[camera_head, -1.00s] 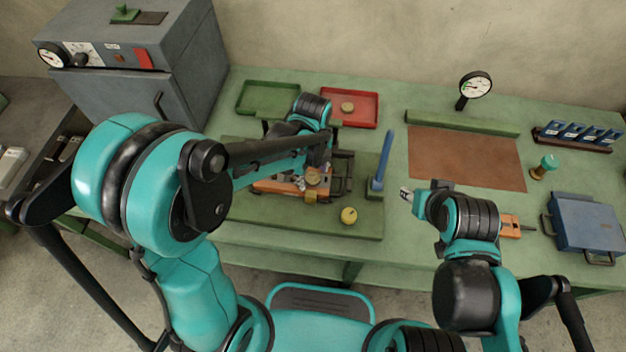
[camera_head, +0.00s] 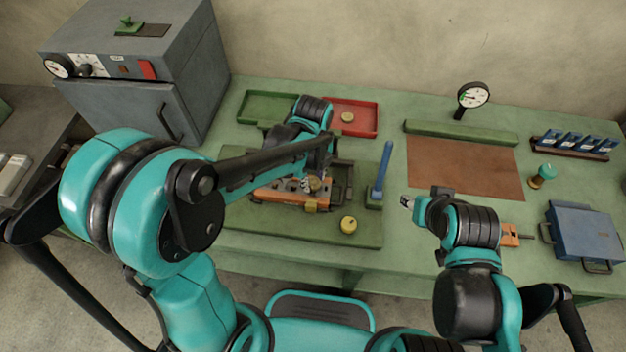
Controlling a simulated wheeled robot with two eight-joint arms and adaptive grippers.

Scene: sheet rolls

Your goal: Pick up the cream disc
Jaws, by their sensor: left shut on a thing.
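My left arm reaches over the green board, and its gripper (camera_head: 318,181) points down at the orange fixture (camera_head: 285,190). This gripper is shut on a small pale disc, which looks like the cream disc (camera_head: 316,185), at the right end of the fixture. The fingers and wrist partly hide it, and I cannot tell whether it is clear of the fixture. My right gripper (camera_head: 407,201) is over the table to the right of the board, apart from the discs. Its fingers are too small to read.
A yellowish disc (camera_head: 348,225) lies at the board's front, and another (camera_head: 347,117) lies in the red tray (camera_head: 365,125). A blue upright post (camera_head: 382,170) stands right of the fixture. The brown mat (camera_head: 465,165) is bare. A blue case (camera_head: 585,228) is at far right.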

